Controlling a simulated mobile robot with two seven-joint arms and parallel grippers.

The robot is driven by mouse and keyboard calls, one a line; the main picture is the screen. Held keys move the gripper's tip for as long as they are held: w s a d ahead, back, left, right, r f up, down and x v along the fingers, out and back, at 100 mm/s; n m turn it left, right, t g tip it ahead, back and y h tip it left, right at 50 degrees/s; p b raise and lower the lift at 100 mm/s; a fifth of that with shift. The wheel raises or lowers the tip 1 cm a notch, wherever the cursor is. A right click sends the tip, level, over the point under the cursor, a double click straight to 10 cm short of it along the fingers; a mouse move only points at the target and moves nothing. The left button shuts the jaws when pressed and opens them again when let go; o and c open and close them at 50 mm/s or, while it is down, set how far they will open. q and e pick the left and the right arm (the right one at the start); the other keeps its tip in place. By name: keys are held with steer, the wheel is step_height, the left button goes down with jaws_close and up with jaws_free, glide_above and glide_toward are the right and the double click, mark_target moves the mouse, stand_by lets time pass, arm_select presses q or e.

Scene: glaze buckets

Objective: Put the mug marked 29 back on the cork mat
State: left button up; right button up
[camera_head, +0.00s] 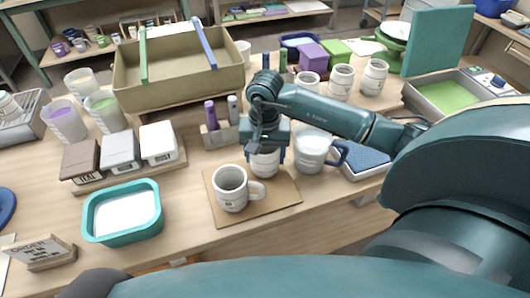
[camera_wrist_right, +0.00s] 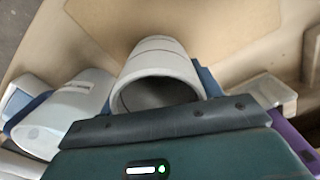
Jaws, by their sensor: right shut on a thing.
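My right gripper (camera_head: 265,143) is shut on a white mug (camera_head: 265,163), holding it at the back right part of the cork mat (camera_head: 280,194). I cannot tell whether its base touches the mat. In the right wrist view the held mug (camera_wrist_right: 158,62) lies between the jaws, with its open rim toward the camera and the cork mat (camera_wrist_right: 215,12) beyond. Another white mug (camera_head: 230,188), with its handle to the right, stands on the mat in front of the held one. I cannot read the number on either mug. My left gripper is out of view.
A clear jug (camera_head: 311,152) with a blue handle stands close right of the held mug. A teal tray (camera_head: 122,238) lies left of the mat. A caddy with bottles (camera_head: 219,138) stands behind, and more mugs (camera_head: 341,81) farther back. The mat's front right part is bare.

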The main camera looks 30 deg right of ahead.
steer(key=shift+f, duration=0.1)
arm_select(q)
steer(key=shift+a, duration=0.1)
arm_select(e)
steer(key=o, duration=1.2)
steer(key=shift+r, duration=0.35)
arm_select(q)
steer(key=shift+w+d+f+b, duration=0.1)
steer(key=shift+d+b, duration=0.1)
steer(key=shift+b, duration=0.35)
arm_select(e)
step_height(320, 180, up, 12)
steer(key=shift+f, duration=0.2)
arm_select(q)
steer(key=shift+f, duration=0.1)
